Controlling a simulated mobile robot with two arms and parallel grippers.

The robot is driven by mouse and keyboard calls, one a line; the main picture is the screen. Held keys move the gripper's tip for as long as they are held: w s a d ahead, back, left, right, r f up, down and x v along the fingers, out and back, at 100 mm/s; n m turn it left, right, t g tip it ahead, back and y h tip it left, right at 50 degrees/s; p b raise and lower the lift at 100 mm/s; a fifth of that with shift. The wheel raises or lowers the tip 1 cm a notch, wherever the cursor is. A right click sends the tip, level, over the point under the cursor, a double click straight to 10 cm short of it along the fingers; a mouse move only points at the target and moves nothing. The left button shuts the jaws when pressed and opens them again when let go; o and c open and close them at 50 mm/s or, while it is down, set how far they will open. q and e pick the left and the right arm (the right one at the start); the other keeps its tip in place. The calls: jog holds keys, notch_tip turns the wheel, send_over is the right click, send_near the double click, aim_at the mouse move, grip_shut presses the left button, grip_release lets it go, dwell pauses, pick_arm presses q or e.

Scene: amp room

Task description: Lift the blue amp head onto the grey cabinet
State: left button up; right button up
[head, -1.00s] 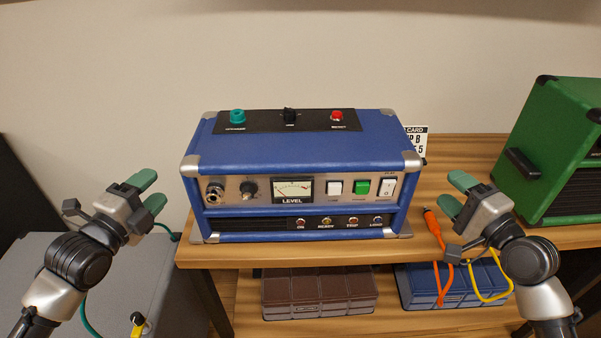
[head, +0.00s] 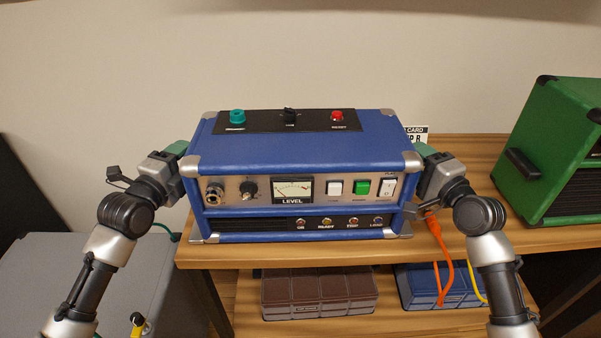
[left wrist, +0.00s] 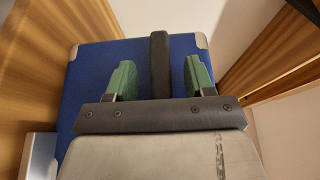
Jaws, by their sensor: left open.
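The blue amp head (head: 265,155) stands upright on the wooden bench, its panel of knobs, meter and switches facing me. The grey cabinet (head: 35,265) is at the lower left, its top lower than the bench top. My left gripper (head: 178,148) is at the amp's left side. In the left wrist view its green fingers (left wrist: 158,80) are open on either side of a black side handle (left wrist: 160,55), with gaps visible. My right gripper (head: 424,152) is at the amp's right side; its fingertips are mostly hidden behind the amp's corner.
A green amp (head: 560,150) stands on the bench (head: 470,165) at the right. A white card (head: 416,131) is behind the blue amp. An orange cable (head: 437,250) hangs over the bench's front edge. Brown (head: 320,292) and blue boxes (head: 420,288) sit on the shelf below.

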pick_arm(q)
jog(key=shift+w+d, duration=0.15)
jog(key=shift+w, duration=0.15)
pick_arm(e)
jog(key=shift+w+a, duration=0.15)
jog(key=shift+w, duration=0.15)
pick_arm(q)
grip_shut()
pick_arm(e)
grip_shut()
dwell(0.7)
pick_arm(q)
jog(key=shift+r, duration=0.3)
pick_arm(e)
jog(key=shift+r, duration=0.3)
